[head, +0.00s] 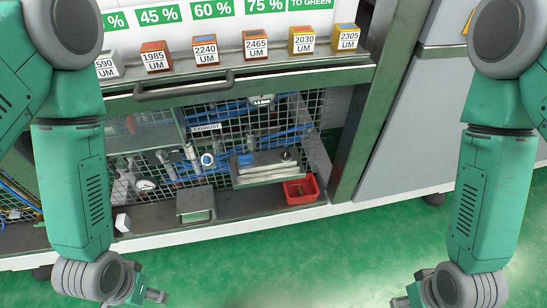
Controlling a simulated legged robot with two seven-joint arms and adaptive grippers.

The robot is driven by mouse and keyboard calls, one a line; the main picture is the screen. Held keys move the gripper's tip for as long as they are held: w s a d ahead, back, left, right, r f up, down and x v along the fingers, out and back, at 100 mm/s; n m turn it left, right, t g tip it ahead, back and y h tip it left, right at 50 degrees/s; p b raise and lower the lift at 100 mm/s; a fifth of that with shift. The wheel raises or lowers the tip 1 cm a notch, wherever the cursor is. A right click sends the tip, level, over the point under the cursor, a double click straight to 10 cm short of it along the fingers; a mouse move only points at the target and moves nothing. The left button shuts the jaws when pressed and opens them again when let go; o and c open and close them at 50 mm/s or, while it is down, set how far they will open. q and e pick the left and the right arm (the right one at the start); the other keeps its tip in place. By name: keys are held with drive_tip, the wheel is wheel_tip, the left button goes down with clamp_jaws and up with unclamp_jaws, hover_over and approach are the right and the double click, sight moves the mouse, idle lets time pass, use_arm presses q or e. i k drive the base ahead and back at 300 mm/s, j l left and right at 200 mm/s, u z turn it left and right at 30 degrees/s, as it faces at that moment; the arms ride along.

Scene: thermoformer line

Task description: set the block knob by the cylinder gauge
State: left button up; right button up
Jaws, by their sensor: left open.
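My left gripper (153,296) is at the bottom left, low over the green floor, open and empty. My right gripper (399,302) is at the bottom edge, right of centre; its fingers are partly cut off, so its opening is unclear. Neither touches anything. Behind the wire mesh, a round white-faced gauge (145,185) sits at the left, and a blue-ringed round fitting (207,160) is right of it. A grey block with a small round knob on top (266,170) is further right. I cannot tell which parts are the task's block knob and cylinder gauge.
Labelled blocks, such as one marked 2240 UM (206,50), line the upper ledge above a dark handle (183,89). The green floor (290,260) is clear.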

sight(285, 155)
drive_tip(key=i+l, duration=0.1)
drive_tip(key=l, duration=1.85)
drive_tip(key=i, duration=0.05)
